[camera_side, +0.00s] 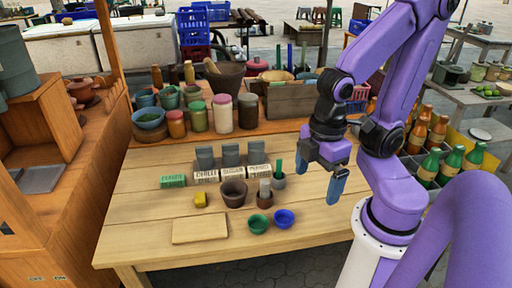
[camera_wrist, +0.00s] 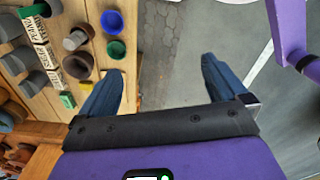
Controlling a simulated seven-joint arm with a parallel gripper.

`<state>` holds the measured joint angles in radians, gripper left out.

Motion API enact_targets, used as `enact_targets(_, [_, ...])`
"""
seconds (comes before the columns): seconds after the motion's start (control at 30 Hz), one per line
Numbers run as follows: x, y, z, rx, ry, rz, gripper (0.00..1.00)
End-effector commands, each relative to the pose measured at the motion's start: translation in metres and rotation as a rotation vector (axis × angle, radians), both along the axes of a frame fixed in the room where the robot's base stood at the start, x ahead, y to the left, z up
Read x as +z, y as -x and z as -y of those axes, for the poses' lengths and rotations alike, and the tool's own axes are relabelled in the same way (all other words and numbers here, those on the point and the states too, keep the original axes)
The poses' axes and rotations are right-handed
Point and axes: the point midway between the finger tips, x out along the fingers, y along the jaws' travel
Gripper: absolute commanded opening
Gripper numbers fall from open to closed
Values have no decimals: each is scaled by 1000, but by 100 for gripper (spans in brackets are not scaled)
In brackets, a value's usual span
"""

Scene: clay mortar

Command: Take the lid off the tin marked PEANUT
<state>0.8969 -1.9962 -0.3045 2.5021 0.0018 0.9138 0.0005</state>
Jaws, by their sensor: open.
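Three dark grey tins stand in a row on the wooden table, with white name labels at their front. The tin marked PEANUT (camera_side: 258,155) appears to be the right-hand one in the side view, its label (camera_side: 259,171) small but roughly readable. In the wrist view the same tin (camera_wrist: 10,27) is at the upper left edge. Its lid cannot be told apart clearly from its body. My gripper (camera_side: 321,184) is open and empty, in the air to the right of the tins and above the table's right part. Its blue fingers (camera_wrist: 163,85) also show in the wrist view, apart from everything.
A brown mortar (camera_side: 233,193), a cup with a pestle (camera_side: 265,199), a green bowl (camera_side: 258,223) and a blue bowl (camera_side: 284,218) stand before the tins. A wooden board (camera_side: 200,228) and yellow block (camera_side: 200,200) lie left. Bottles (camera_side: 428,165) stand right. The table's front right is clear.

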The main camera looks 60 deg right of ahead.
Motion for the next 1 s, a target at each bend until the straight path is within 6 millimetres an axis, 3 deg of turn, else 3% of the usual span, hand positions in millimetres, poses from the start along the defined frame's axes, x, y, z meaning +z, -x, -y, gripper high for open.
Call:
enact_targets(0.2, [1,-4,-1,-21,0,-1,99])
enact_targets(0.37, [6,-33,-8,-162,3,-3,99])
enact_targets(0.67, [14,-136,-3,-617,7,-10,99])
enact_targets(0.87, [14,-206,29,-926,10,-16,99])
enact_targets(1.0, [10,-251,65,-1141,9,-20,99])
